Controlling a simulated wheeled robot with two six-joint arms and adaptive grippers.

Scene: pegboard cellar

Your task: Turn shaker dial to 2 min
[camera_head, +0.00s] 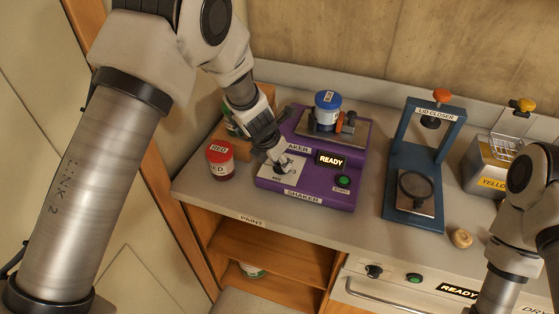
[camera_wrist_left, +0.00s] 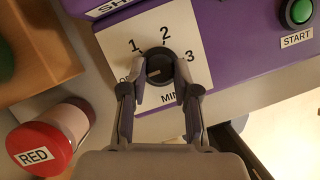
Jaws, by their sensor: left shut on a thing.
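The purple shaker (camera_head: 318,197) stands on the counter, with a blue-lidded can (camera_head: 327,108) held on its top plate. Its display reads READY. The shaker dial (camera_wrist_left: 157,62) is a black round knob on a white plate marked OFF, 1, 2, 3 and MIN. A short pale mark on the knob lies on its left side, roughly toward OFF. My left gripper (camera_head: 283,166) is at the dial; in the left wrist view its fingers (camera_wrist_left: 160,97) are shut on the knob from both sides. In the head view the gripper mostly hides the knob. My right gripper is out of view.
A red-lidded can (camera_head: 220,159) stands just left of the shaker. The green START button (camera_head: 343,181) is right of the dial. The blue lid closer (camera_head: 408,165) and a yellow-labelled container (camera_head: 493,165) stand farther right. A small wooden knob (camera_head: 460,238) is near the counter edge.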

